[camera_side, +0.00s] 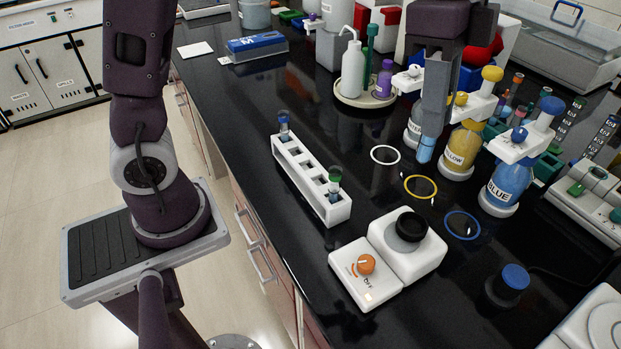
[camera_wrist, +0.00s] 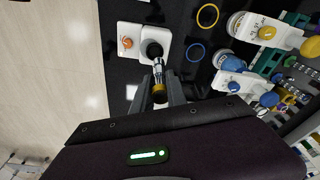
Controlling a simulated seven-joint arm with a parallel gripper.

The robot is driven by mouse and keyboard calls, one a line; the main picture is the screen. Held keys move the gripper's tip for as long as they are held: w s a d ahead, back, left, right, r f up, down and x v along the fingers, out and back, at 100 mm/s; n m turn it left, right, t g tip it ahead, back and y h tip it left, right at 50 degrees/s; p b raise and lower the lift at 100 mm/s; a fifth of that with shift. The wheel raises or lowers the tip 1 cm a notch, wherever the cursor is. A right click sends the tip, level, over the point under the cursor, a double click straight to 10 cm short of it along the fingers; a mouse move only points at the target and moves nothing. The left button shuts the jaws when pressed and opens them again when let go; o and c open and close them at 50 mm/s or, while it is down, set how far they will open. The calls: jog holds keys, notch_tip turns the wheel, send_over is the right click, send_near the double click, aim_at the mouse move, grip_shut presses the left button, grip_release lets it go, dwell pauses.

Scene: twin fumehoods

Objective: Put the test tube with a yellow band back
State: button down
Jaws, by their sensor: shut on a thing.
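My gripper (camera_side: 432,118) is shut on a test tube and holds it upright above the bench, in front of the white dispensers. The tube's pale blue lower end (camera_side: 426,149) shows below the fingers in the side view. The white test tube rack (camera_side: 326,205) stands at left, apart from my gripper. A blue-banded tube (camera_side: 284,124) is at its far end and a green-banded tube (camera_side: 335,180) near its front end. Slots between them look empty.
A white mixer with a black top (camera_side: 408,240) and an orange knob (camera_side: 365,265) stands in front of the rack. Yellow (camera_side: 462,150) and blue (camera_side: 507,187) bottles with dispensers stand at right. Coloured rings mark the black bench. The bench between rack and rings is clear.

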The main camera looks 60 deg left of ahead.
jog(key=s+a, duration=0.3)
jog(key=a, duration=0.8)
jog(key=s+a, duration=0.3)
jog(key=a, duration=0.8)
notch_tip(320, 180, down, 20)
jog(key=shift+d+r, duration=0.15)
jog(key=c, duration=1.7)
grip_release()
jog(key=shift+c, duration=0.2)
jog(key=o, duration=0.4)
